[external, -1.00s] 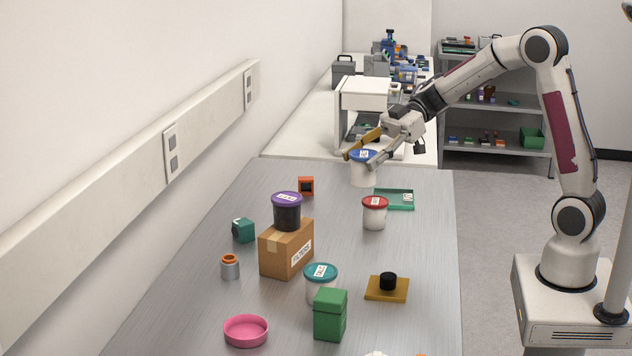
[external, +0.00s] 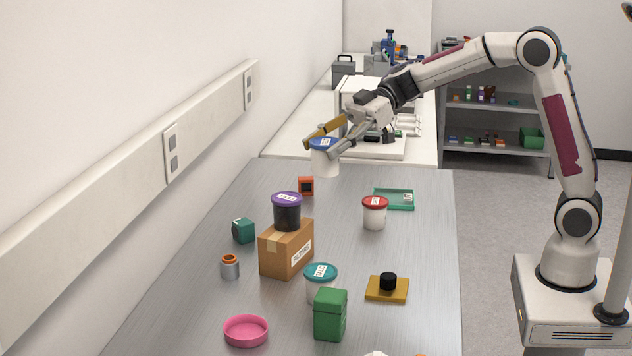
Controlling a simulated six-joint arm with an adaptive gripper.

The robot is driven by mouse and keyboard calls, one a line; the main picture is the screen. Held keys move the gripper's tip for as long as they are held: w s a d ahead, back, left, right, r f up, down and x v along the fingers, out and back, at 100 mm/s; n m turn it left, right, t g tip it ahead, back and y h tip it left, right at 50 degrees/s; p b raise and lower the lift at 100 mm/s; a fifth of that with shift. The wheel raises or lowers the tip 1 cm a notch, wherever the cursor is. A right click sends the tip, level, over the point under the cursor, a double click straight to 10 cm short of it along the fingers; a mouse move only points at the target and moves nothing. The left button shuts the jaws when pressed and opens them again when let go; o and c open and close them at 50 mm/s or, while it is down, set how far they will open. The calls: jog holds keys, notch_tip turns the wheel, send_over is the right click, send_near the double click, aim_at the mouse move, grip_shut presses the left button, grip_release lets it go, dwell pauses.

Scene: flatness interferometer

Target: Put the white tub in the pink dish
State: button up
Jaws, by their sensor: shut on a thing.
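My gripper (external: 324,142) is shut on a white tub with a blue lid (external: 325,163), gripping it near the lid. The tub hangs upright in the air over the far part of the table. Two other white tubs stand on the table: one with a red lid (external: 374,217) at the right and one with a teal lid (external: 315,288) nearer the camera, partly hidden by a green box. The pink dish (external: 246,331) lies at the near left of the table and looks empty. My gripper is far beyond the dish.
A cardboard box (external: 283,253) with a purple-lidded dark tub (external: 287,213) on top stands mid-table. A green box (external: 330,315) stands right of the dish. A green tray (external: 394,207), orange block (external: 306,186), teal block (external: 243,230), silver-orange cylinder (external: 229,267) and yellow plate (external: 387,294) lie around.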

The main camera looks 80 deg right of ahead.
jog(key=w+a, duration=0.4)
jog(key=a, duration=1.2)
jog(key=w+a, duration=0.3)
jog(key=a, duration=1.3)
notch_tip(320, 180, down, 10)
jog(key=shift+w+d+m+h, duration=0.2)
jog(key=shift+d+m+h, duration=0.05)
jog(key=shift+m+h, duration=0.05)
jog(key=shift+f, duration=0.1)
notch_tip(320, 180, down, 6)
jog(key=shift+f, duration=0.15)
jog(key=shift+f, duration=1.85)
jog(key=shift+f, duration=0.25)
